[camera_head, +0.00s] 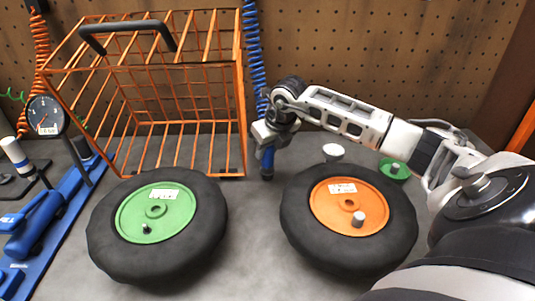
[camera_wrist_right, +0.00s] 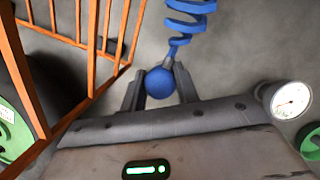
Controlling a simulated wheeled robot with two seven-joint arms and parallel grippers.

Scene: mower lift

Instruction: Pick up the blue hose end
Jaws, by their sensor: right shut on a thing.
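The blue coiled hose (camera_head: 253,50) hangs down in front of the pegboard, just right of the orange wire cage. Its blue end (camera_head: 267,163) hangs at my right gripper (camera_head: 268,135), with its tip just above or at the bench top; I cannot tell which. In the right wrist view the rounded blue hose end (camera_wrist_right: 160,82) sits between the two dark fingers (camera_wrist_right: 160,88), and the coil (camera_wrist_right: 187,22) runs away above it. The right gripper is shut on the hose end. My left gripper is not in view.
An orange wire cage (camera_head: 244,100) stands directly left of the hose. A wheel with a green hub (camera_head: 157,212) and one with an orange hub (camera_head: 349,206) lie in front. Bare bench shows between the wheels.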

